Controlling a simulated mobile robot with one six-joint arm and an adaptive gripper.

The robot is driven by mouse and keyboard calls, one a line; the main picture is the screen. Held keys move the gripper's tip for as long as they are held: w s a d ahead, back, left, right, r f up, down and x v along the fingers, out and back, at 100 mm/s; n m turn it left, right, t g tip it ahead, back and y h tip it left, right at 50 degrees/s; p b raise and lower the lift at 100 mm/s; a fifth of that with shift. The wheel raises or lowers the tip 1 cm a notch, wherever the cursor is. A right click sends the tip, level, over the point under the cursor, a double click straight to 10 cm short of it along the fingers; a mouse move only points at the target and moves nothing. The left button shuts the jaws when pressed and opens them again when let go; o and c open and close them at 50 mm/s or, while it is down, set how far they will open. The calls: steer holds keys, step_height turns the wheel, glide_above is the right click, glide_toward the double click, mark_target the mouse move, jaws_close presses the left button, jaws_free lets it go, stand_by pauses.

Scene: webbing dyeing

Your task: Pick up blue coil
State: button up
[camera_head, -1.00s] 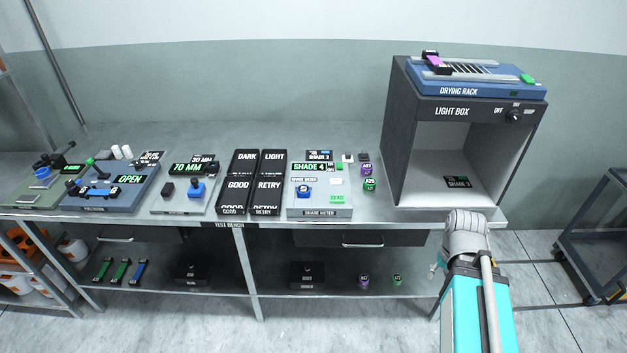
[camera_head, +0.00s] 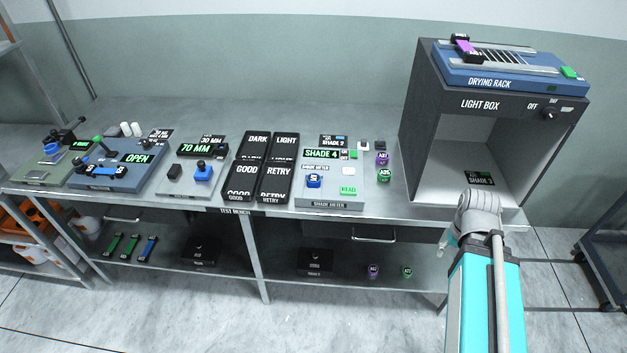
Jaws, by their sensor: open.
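A small blue piece with a white label (camera_head: 314,181) sits on the shade meter (camera_head: 330,204) and looks like the blue coil. Another blue piece with a dark knob (camera_head: 203,172) sits on the 70 MM device, left of the middle. A purple coil (camera_head: 382,159) and a green coil (camera_head: 384,175) stand on the bench right of the shade meter. My arm reaches up at the lower right, in front of the light box. My gripper's fingers do not show, and nothing held can be seen.
The light box (camera_head: 409,120) stands at the bench's right end, with the drying rack (camera_head: 490,84) on top. Dark bins (camera_head: 243,182) stand left of the shade meter. Purple (camera_head: 373,271) and green (camera_head: 407,272) coils and colored strips (camera_head: 130,247) lie on the lower shelf.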

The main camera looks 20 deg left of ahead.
steer(key=o, duration=0.6)
steer(key=shift+w+a+f, duration=0.1)
steer(key=shift+w+a, duration=0.1)
steer(key=shift+a, duration=0.1)
steer(key=w+a+m+t+h+b, duration=0.1)
steer(key=w+a+t+h+b, duration=0.25)
steer(key=a, duration=0.75)
steer(key=w+a+m+t+h+b, duration=0.2)
steer(key=w+a, duration=0.3)
steer(key=a, duration=0.6)
steer(key=s+a+r+t+b, duration=0.1)
steer(key=s+a+t, duration=0.1)
steer(key=a, duration=1)
steer(key=s+a+r+m+t+b, duration=0.1)
steer(key=a+t, duration=0.4)
steer(key=a, duration=0.8)
steer(key=shift+s+a+r+y+b, duration=0.25)
steer(key=shift+s+r+y+b, duration=0.3)
steer(key=shift+s, duration=0.55)
